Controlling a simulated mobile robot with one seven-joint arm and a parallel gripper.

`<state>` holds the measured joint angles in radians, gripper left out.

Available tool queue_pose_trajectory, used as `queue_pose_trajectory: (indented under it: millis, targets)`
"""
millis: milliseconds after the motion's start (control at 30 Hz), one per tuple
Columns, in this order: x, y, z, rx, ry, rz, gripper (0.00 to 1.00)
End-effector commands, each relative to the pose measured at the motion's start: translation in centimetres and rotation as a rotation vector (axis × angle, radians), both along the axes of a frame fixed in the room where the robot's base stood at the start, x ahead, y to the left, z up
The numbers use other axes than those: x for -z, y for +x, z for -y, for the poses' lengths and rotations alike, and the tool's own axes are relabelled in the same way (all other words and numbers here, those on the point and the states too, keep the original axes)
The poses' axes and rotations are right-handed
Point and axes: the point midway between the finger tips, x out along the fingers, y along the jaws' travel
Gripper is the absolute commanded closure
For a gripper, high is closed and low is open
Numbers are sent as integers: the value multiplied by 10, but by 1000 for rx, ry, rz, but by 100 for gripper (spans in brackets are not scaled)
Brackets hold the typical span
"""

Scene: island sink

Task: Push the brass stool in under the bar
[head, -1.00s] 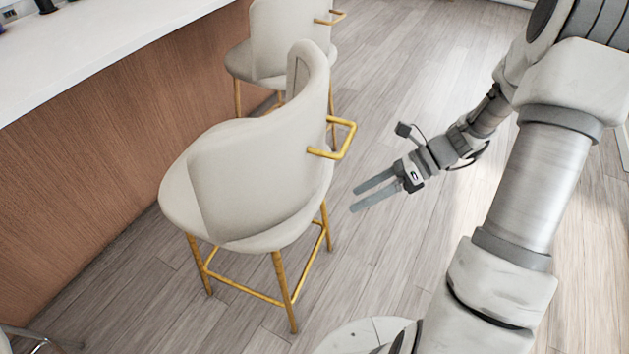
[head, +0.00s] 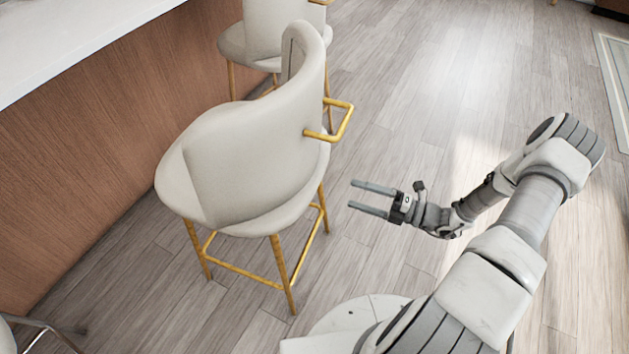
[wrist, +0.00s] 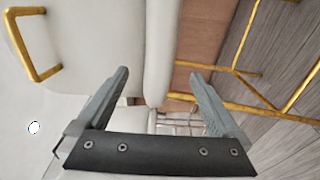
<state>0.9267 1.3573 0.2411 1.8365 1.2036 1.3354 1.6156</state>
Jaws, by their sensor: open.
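The brass stool (head: 250,150) has a cream seat and back, brass legs and a brass handle (head: 343,122) on its back. It stands upright, facing the bar (head: 95,130), with a wood-panelled side and white top. In the head view my gripper (head: 350,195) is open and empty, to the right of the stool and apart from it, lower than the handle. In the wrist view my gripper (wrist: 160,78) is open, with the cream upholstery beyond the fingers, the brass handle (wrist: 38,70) at upper left and brass legs (wrist: 240,105) at right.
A second cream stool (head: 265,35) stands behind, close along the bar. Chrome legs (head: 40,330) of another seat show at lower left. A patterned rug (head: 615,90) lies at far right. The wood floor right of the stools is clear.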

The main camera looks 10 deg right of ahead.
Motion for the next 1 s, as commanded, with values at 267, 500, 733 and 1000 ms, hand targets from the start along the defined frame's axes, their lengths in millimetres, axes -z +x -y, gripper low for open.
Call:
queue_pose_trajectory:
  millis: [267,500,733,1000]
  targets:
    - [-1,32,-61,-5,2,1,0]
    - [0,55,-103,-5,0,1,0]
    - [0,65,-120,-2,-2,1,0]
    - [0,66,-121,-2,-2,2,0]
